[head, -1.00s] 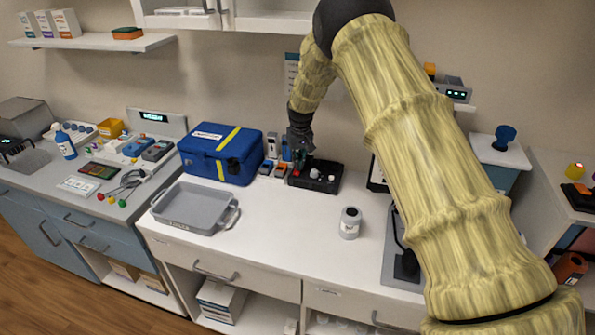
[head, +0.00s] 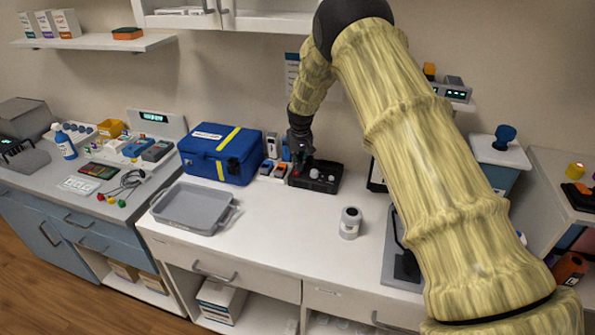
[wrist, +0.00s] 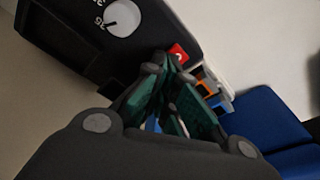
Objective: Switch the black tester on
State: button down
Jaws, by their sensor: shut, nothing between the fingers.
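The black tester (head: 316,178) sits on the white counter, right of the blue case, in the head view. In the wrist view the tester (wrist: 65,45) fills the upper left, with a white dial (wrist: 122,17) and a red switch (wrist: 178,52) near its edge. My gripper (head: 299,163) is over the tester's left end in the head view. In the wrist view my gripper (wrist: 167,66) is shut and empty, its green-padded fingertips close beside the red switch. I cannot tell whether they touch it. The switch's setting is not clear.
The blue case (head: 222,153) and small handheld devices (head: 272,170) stand left of the tester. A grey tray (head: 194,208) lies front left and a white jar (head: 350,222) front right. The counter between them is clear.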

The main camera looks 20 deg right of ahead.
jog(key=shift+f, duration=0.1)
jog(key=shift+r+p, duration=1.8)
jog(key=shift+r, duration=1.65)
jog(key=shift+d, duration=0.1)
